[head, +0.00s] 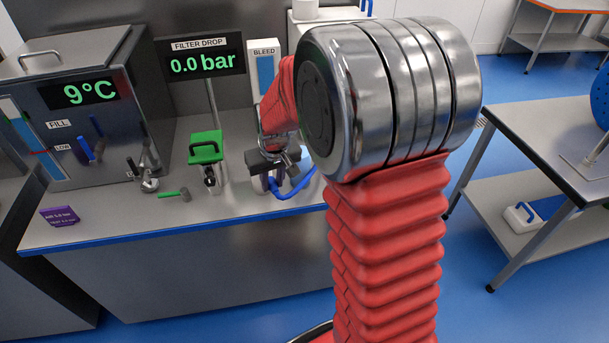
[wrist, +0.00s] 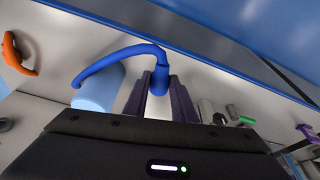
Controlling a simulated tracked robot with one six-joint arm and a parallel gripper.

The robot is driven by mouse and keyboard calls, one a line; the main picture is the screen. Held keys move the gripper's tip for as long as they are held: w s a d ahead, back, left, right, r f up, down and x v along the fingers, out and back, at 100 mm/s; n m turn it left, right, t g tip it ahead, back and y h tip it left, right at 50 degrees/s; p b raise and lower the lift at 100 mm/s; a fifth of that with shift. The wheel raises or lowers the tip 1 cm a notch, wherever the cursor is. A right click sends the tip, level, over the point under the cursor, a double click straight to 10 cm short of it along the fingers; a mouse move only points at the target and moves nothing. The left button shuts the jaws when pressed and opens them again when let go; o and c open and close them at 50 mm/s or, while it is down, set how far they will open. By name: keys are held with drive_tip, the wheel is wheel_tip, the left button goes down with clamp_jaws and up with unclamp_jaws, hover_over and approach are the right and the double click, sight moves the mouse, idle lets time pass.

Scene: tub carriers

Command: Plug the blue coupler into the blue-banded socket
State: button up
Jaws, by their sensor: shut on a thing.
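In the wrist view, the blue coupler (wrist: 158,82) is at the end of a thick blue hose (wrist: 120,53). It sits between the two dark fingers of my gripper (wrist: 160,100), which is shut on it. In the head view, my gripper (head: 268,162) is low over the bench, right of the green-topped fitting, and the blue hose (head: 297,187) bends away to its right. The coupler is hidden there by my gripper and wrist. I cannot make out the blue-banded socket in either view.
The metal bench (head: 120,225) has a blue front edge. A green-handled fitting (head: 206,147) stands left of my gripper. A dark tank (head: 85,110), a purple block (head: 60,216) and a small green-handled tool (head: 175,194) are farther left. A light-blue cylinder (wrist: 98,88) is beside the hose.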

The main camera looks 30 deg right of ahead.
drive_tip(key=w+a, duration=0.2)
drive_tip(key=a, duration=0.5)
drive_tip(key=shift+a+f+n, duration=0.15)
drive_tip(key=shift+f+n, duration=0.1)
drive_tip(key=shift+n, duration=0.15)
